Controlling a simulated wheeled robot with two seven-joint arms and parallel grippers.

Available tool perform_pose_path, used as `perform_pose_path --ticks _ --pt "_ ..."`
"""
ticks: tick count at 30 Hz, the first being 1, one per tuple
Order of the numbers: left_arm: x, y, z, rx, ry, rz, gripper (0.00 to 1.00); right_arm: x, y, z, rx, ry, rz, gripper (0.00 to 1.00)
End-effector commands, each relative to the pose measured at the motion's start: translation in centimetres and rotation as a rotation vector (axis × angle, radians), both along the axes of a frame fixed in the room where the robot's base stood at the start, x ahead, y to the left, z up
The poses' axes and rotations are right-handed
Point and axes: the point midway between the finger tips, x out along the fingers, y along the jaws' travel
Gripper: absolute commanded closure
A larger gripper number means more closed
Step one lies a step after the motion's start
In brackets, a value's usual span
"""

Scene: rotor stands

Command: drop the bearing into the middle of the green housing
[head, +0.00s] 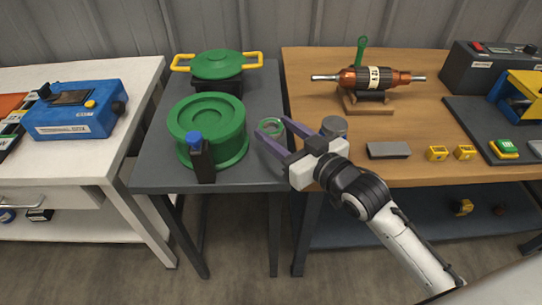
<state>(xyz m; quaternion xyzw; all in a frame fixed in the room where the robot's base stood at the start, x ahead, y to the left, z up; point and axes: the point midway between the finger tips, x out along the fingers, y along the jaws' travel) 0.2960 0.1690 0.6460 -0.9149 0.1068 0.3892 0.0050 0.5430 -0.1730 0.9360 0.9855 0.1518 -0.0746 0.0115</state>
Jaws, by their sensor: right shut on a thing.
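The green housing (212,118) is a large round body with a stepped, recessed top, standing on the dark grey table. My left gripper is not in view.
A black bottle with a blue cap (201,158) stands at the housing's front. A green lid with yellow handles (217,64) sits behind it. On the wooden table (300,82), a copper rotor (373,78) rests on a stand. A grey cylinder (334,125) is close beside my right gripper.

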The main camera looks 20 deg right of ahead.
Motion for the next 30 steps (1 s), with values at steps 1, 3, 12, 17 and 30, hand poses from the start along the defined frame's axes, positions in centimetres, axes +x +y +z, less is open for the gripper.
perform_pose_path --ticks 1,3,12,17,30 --pt "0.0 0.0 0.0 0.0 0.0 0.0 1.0 0.5 -0.2 0.3 0.0 -0.004 0.002 0.8" --pt "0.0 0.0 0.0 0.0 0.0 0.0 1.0 0.7 -0.3 0.3 0.001 -0.003 0.004 0.8" --pt "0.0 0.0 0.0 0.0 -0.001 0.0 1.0 0.8 -0.3 0.1 0.002 -0.001 0.004 0.8" --pt "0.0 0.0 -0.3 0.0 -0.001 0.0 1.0 0.7 -0.3 -2.4 0.001 0.001 0.003 0.8" --pt "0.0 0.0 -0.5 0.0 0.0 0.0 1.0 0.7 -0.3 -8.0 0.002 0.0 0.004 0.8"
